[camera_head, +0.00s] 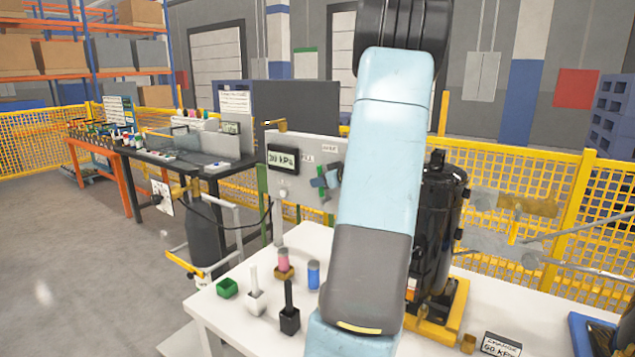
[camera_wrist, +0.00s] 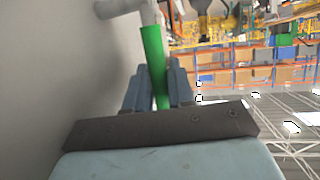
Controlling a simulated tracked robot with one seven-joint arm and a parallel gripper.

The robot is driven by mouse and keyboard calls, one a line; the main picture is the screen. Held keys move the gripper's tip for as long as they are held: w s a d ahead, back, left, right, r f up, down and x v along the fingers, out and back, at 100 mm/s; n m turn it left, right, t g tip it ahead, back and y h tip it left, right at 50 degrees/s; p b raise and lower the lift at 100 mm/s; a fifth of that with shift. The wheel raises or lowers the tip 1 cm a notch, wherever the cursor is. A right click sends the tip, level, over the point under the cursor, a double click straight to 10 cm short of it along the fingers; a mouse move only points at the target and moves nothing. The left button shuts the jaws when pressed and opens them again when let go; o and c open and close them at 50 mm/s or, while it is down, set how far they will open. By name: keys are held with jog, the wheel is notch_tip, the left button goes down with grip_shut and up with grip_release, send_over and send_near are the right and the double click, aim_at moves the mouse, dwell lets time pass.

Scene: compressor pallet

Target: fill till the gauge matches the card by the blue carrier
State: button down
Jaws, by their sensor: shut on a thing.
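The gauge (camera_head: 283,159) is a dark display on a grey panel (camera_head: 300,146) and appears to read 30 kPa. The card (camera_head: 500,345) lies at the lower right beside the blue carrier (camera_head: 600,335) and appears to read CHARGE 60 kPa. The carrier is cut off by the frame edge. My gripper (camera_wrist: 156,92) is shut on a green lever (camera_wrist: 152,50), which runs up to a grey pipe (camera_wrist: 120,7). In the head view, my gripper (camera_head: 325,183) is at the panel under a FILL label, partly behind my arm.
A black compressor (camera_head: 437,230) stands on a yellow base to the right of my arm. A green box (camera_head: 227,288), a black holder (camera_head: 289,319) and a blue cylinder (camera_head: 314,274) stand on the white table (camera_head: 240,322). Yellow mesh fencing (camera_head: 550,180) runs behind.

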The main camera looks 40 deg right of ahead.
jog(key=shift+s+d+t, duration=0.1)
jog(key=shift+s+t, duration=0.1)
jog(key=shift+t, duration=0.3)
jog(key=shift+r, duration=0.15)
jog(key=c, duration=1.1)
grip_release()
jog(key=shift+o, duration=0.2)
jog(key=v, duration=1.3)
jog(key=shift+s, duration=0.4)
jog(key=shift+d, duration=0.15)
